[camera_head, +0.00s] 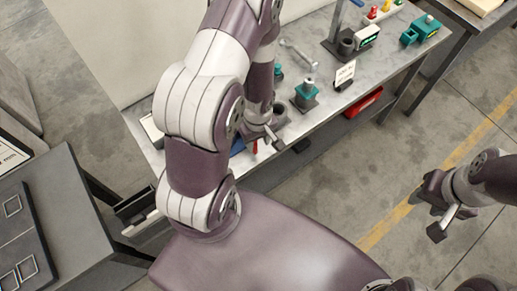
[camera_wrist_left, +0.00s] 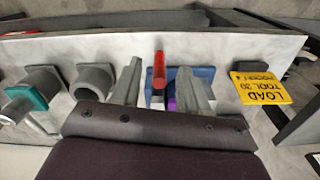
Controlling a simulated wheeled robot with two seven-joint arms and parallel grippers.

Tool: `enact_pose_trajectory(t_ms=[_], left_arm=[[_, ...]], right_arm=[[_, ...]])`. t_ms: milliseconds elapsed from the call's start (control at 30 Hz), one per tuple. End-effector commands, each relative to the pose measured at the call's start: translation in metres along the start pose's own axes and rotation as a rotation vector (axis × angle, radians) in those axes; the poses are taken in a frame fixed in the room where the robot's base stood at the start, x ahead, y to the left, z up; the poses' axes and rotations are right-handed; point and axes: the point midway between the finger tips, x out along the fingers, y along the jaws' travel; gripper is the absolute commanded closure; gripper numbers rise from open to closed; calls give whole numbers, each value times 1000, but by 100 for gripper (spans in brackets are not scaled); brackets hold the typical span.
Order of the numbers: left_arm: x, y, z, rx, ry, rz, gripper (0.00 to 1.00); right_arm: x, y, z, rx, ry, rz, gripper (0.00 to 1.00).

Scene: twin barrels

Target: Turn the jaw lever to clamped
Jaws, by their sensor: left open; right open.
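A red lever (camera_wrist_left: 159,72) stands up at a blue block (camera_wrist_left: 205,73) on the bench in the left wrist view; I take it for the jaw lever. In the head view only bits of the red lever (camera_head: 255,147) and the blue block (camera_head: 237,147) show past my arm. My left gripper (camera_head: 264,142) is open over the bench's front edge. In the left wrist view its fingers (camera_wrist_left: 160,88) lie either side of the lever, apart from it as far as I can tell. My right gripper (camera_head: 440,212) is open and empty over the floor at right.
The grey bench (camera_head: 400,63) carries a teal-collared tool holder (camera_head: 305,93), a wrench (camera_head: 299,54) and a small sign (camera_head: 345,74). A grey socket (camera_wrist_left: 93,79) and a yellow sign (camera_wrist_left: 260,88) flank the blue block. A dark table (camera_head: 75,215) stands at left.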

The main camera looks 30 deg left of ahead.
Motion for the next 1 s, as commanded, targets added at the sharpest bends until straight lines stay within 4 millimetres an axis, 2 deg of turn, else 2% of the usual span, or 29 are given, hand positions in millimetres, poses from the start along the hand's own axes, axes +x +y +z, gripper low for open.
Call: enact_pose_trajectory(t_ms=[33,200,333,600,633,700,767,1000], left_arm=[[17,0,0,-1,0,0,56],[40,0,0,0,1,0,56],[48,0,0,0,0,0,56],[49,0,0,0,0,0,56],[49,0,0,0,0,0,59],[49,0,0,0,0,0,82],[49,0,0,0,0,0,100],[50,1,0,1,-1,-6,100]], right_arm=[[13,0,1,0,1,0,57],[22,0,2,-1,1,0,57],[25,0,2,0,1,0,57],[24,0,2,0,2,0,57],[24,0,2,0,2,0,57],[24,0,2,0,1,0,57],[24,0,2,0,1,0,57],[27,0,2,0,1,0,57]])
